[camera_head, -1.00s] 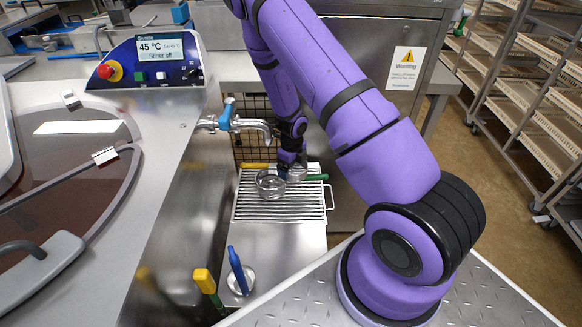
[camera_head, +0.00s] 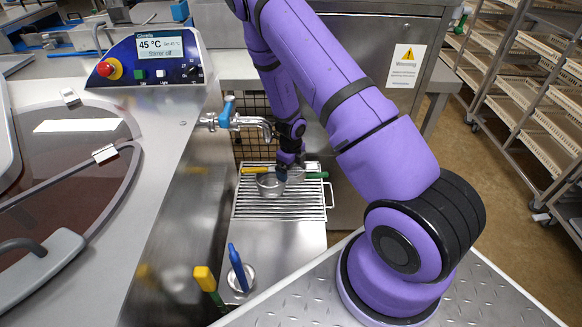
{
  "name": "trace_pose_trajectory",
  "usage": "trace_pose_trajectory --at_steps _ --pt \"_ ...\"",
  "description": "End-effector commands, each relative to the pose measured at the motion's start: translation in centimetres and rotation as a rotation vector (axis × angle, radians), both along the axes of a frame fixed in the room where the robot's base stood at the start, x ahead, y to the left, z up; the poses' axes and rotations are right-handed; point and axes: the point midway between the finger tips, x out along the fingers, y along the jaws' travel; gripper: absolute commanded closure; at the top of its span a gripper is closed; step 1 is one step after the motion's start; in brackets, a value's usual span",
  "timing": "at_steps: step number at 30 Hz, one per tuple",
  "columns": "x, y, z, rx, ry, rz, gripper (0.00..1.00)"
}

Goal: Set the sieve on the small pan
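A small round metal vessel (camera_head: 268,185), which I take to be the small pan, stands on the slatted rack (camera_head: 250,208). A yellow handle (camera_head: 254,170) lies behind it and a green handle (camera_head: 315,175) lies to its right; I cannot tell which parts these handles belong to. My gripper (camera_head: 281,176) points down at the right rim of the round vessel. Its fingers are small and dark, so I cannot tell whether they are open or hold something. I cannot make out the sieve clearly as a separate thing; my gripper partly hides this spot.
A tap (camera_head: 240,122) juts out behind and left of the rack. The metal surface (camera_head: 290,240) in front of the rack is bare.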

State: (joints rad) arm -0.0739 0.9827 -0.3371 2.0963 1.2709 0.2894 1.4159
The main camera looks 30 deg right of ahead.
Motion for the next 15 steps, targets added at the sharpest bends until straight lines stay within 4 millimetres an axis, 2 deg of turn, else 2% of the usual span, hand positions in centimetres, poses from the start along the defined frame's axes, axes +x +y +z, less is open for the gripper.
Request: trace_pose_trajectory --at_steps 4,7,15 --pt "0.0 0.0 0.5 0.000 0.000 0.002 0.00" --pt "0.1 0.0 1.7 -0.001 -0.003 0.003 0.00" --pt "0.1 0.1 7.1 -0.001 -0.004 0.003 0.00"
